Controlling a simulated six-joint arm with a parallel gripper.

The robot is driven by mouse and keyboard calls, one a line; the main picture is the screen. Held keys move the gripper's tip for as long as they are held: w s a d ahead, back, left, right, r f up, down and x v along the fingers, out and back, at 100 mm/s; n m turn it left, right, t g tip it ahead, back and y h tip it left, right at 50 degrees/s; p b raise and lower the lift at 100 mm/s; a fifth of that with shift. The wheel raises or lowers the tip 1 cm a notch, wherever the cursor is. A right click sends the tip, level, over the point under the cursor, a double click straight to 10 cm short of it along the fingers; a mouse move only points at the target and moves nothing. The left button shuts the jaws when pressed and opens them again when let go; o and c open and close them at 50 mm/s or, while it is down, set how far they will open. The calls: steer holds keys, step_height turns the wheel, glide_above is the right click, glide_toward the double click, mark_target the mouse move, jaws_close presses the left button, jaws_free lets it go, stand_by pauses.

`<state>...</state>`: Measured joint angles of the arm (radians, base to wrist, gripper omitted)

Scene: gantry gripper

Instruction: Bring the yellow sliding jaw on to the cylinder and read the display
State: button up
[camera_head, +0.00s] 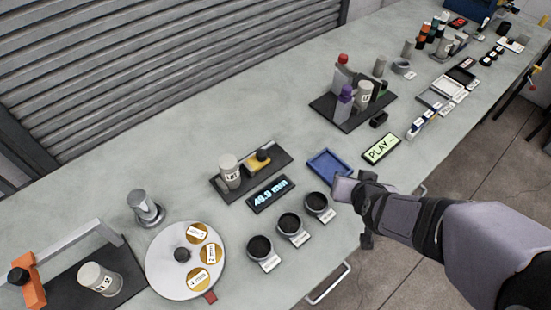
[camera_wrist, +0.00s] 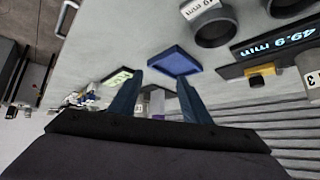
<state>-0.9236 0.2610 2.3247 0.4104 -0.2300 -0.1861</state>
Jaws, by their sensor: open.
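The yellow sliding jaw (camera_head: 257,164) with a black knob sits on a dark base, right of an upright pale cylinder (camera_head: 229,172) with a label. A small gap shows between them. In the wrist view the yellow jaw (camera_wrist: 262,70) and the cylinder (camera_wrist: 312,84) are at the right, the cylinder cut by the edge. The display (camera_head: 270,194) in front of the base reads 49.9 mm; it also shows in the wrist view (camera_wrist: 284,40). My gripper (camera_wrist: 161,78) is open and empty, right of the jaw and near the blue tray, at the table's front side.
The blue tray (camera_head: 328,181) is empty and lies between the jaw's base and my gripper. Several black round cups (camera_head: 289,223) with labels stand in front of the display. A PLAY sign (camera_head: 381,148) and a dark fixture with cylinders (camera_head: 345,119) stand behind my gripper.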

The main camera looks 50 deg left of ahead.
steer(key=s+a+y, duration=0.1)
steer(key=s+a, duration=0.1)
steer(key=a, duration=0.1)
steer(key=s+a+f+n+y+b, duration=0.1)
steer(key=s+a, duration=0.2)
steer(key=a, duration=0.1)
steer(key=s+a+n+b, duration=0.1)
steer(key=s+a, duration=0.1)
steer(key=a, duration=0.2)
steer(key=shift+s+f+t+y, duration=0.2)
steer(key=shift+s+t+y, duration=0.1)
steer(key=shift+y, duration=0.1)
steer(key=n+y+b, duration=0.1)
steer(key=y+b, duration=0.1)
glide_toward(262, 154)
steer(key=shift+a+f+t, duration=0.35)
steer(key=shift+a+t, duration=0.05)
steer(key=shift+a, duration=0.2)
steer(key=shift+p+x, duration=0.7)
steer(key=shift+x, duration=2.95)
steer(key=shift+c, duration=0.3)
